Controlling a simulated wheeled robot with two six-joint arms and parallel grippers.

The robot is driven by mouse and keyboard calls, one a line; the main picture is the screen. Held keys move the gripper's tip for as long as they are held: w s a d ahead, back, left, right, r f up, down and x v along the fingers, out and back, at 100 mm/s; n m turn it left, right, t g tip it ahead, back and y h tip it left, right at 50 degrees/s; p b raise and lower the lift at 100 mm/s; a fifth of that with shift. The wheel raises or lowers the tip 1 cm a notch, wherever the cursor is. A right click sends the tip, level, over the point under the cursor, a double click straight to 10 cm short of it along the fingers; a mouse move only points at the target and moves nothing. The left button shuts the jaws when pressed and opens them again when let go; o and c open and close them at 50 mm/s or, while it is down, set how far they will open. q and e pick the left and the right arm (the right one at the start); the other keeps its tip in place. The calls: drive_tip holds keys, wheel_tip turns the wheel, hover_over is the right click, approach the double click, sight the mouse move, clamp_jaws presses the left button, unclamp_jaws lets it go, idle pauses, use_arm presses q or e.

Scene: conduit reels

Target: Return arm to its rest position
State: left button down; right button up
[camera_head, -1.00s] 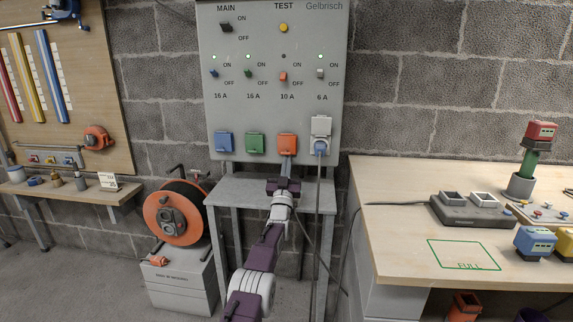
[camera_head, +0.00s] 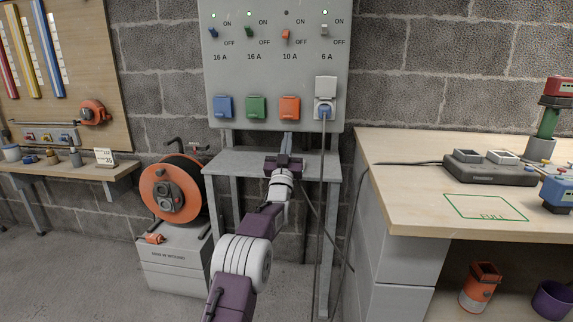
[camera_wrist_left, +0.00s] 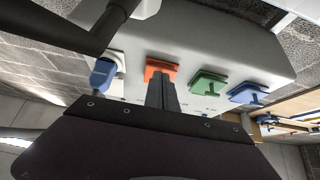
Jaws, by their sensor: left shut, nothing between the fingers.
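My left gripper (camera_head: 288,137) is in front of the wall panel, over the small grey table, with its fingers together and nothing between them. In the head view its fingertips show just below the orange socket cover (camera_head: 290,108). In the left wrist view the shut fingers (camera_wrist_left: 161,88) point toward the orange cover (camera_wrist_left: 160,68), overlapping its edge in the picture; I cannot tell the exact distance. My left arm's purple and white links reach up from the bottom of the head view. My right gripper is not in view.
The grey panel (camera_head: 270,70) also has blue (camera_head: 223,106) and green (camera_head: 256,107) covers. A blue plug (camera_head: 324,112) sits in the rightmost socket, its cable hanging beside my gripper. The grey table (camera_head: 225,163) is below, an orange reel (camera_head: 172,193) left, a workbench (camera_head: 410,200) right.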

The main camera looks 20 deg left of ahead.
use_arm(q)
drive_tip(key=b+v, duration=0.3)
drive_tip(key=shift+f, duration=0.15)
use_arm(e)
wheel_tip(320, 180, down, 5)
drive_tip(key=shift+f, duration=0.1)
